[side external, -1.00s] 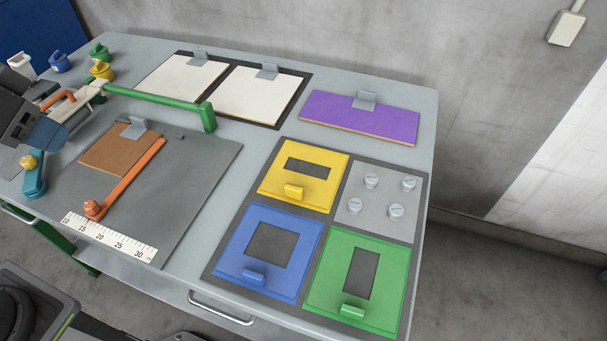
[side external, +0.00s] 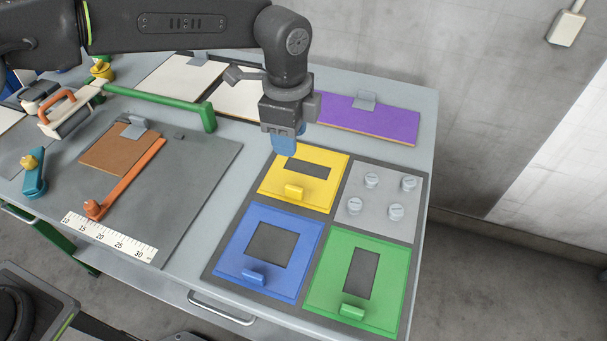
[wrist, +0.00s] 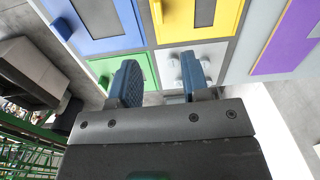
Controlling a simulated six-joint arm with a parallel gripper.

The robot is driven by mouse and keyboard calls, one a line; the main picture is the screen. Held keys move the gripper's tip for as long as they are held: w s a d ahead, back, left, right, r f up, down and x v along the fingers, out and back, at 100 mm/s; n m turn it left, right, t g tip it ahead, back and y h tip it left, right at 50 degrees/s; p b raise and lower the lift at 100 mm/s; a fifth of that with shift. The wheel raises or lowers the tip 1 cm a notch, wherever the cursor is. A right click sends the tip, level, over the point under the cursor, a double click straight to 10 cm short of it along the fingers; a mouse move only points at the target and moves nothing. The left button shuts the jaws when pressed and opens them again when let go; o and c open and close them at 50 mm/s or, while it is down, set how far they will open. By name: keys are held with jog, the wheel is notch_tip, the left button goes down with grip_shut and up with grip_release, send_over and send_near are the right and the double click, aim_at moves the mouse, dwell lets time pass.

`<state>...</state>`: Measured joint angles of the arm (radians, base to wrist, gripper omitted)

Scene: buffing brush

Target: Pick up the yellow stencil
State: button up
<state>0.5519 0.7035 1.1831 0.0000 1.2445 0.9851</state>
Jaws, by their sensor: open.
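The yellow stencil (side external: 318,199) lies flat in the back-left place of a dark rack. It has a rectangular window and a small raised yellow tab (side external: 293,192) near its front edge. My gripper (side external: 284,146) hangs pointing down above and behind the stencil's back-left corner, apart from the tab. In the wrist view the two blue fingers of my gripper (wrist: 162,82) are spread with nothing between them. The yellow stencil (wrist: 178,25) shows there at the top, beyond the fingertips, and its tab (wrist: 157,11) is partly at the picture's edge.
The blue stencil (side external: 295,279) and green stencil (side external: 390,258) lie in front, each with a raised tab. A grey plate with several round knobs (side external: 355,222) is to the right. A purple board (side external: 345,122) lies behind. A green bar (side external: 160,101) stands left of my gripper.

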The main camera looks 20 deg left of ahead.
send_over(294, 188)
notch_tip(294, 188, down, 9)
jog(key=shift+w+d+r, duration=0.1)
jog(key=shift+d, duration=0.05)
jog(key=shift+a+f, duration=0.2)
jog(key=shift+f, duration=2.75)
grip_shut()
